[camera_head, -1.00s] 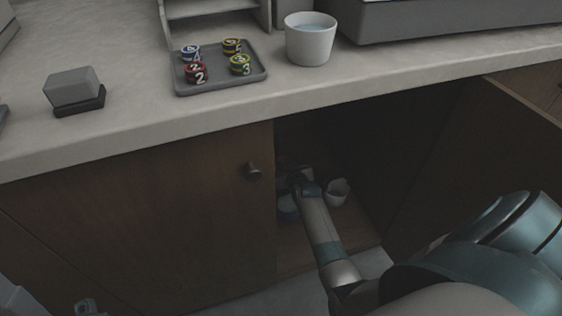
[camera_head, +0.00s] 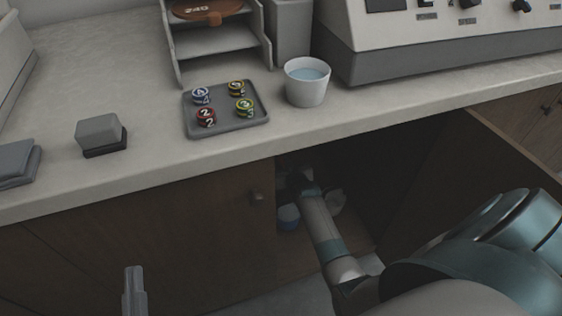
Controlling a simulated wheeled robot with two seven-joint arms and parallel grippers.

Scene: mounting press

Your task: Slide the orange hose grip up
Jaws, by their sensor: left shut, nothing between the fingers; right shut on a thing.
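No orange hose grip shows in the head view; the cabinet's dark inside and my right arm may hide it. My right arm reaches through the open cabinet (camera_head: 390,165) front. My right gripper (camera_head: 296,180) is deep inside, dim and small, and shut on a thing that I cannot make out. My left gripper (camera_head: 135,280) is shut and empty, in front of the closed cabinet door (camera_head: 150,225) at the lower left.
A blue-and-white container (camera_head: 288,216) and a white cup-like thing (camera_head: 335,202) stand in the cabinet beside my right arm. On the counter are a tray (camera_head: 222,128) of numbered round pieces, a cup of liquid (camera_head: 306,88), a grey block (camera_head: 101,132) and a rack (camera_head: 212,66).

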